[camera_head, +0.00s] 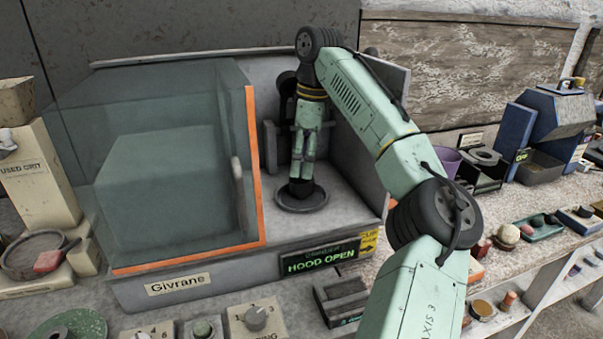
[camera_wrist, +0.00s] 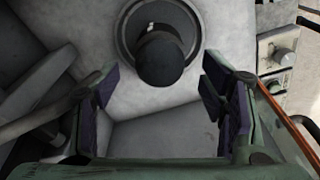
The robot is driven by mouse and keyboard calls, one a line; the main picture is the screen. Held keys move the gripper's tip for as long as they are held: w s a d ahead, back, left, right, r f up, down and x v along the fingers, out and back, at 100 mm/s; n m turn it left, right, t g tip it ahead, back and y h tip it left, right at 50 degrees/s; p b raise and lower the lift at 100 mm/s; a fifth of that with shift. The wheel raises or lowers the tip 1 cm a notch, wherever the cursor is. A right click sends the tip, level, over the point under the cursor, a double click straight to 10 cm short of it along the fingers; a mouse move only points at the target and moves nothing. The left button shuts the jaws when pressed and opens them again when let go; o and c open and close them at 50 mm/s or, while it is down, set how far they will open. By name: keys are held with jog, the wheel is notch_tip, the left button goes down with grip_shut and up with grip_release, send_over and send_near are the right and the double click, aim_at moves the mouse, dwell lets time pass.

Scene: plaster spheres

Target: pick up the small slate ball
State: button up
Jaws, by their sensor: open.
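The small slate ball (camera_head: 301,188) sits on a round dark dish (camera_head: 318,204) inside the open-hooded machine. In the wrist view the dark ball (camera_wrist: 160,60) shows at the upper middle on the round dish (camera_wrist: 127,22). My gripper (camera_head: 303,175) points straight down, right above the ball in the head view. In the wrist view its two fingers stand wide apart, with my gripper (camera_wrist: 158,92) empty between them. The ball lies beyond the gap, toward the top of that picture. The fingertips hide part of the ball in the head view; I cannot tell whether they touch it.
The machine's clear hood (camera_head: 160,170) with an orange edge stands left of my gripper. A grey side wall (camera_head: 385,115) stands to the right. A lit sign (camera_head: 318,259) reads "HOOD OPEN". Small dishes and balls (camera_head: 508,234) lie on the bench at the right.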

notch_tip(320, 180, down, 2)
jog(key=shift+a, duration=0.15)
jog(key=c, duration=1.4)
jog(key=shift+r, duration=0.1)
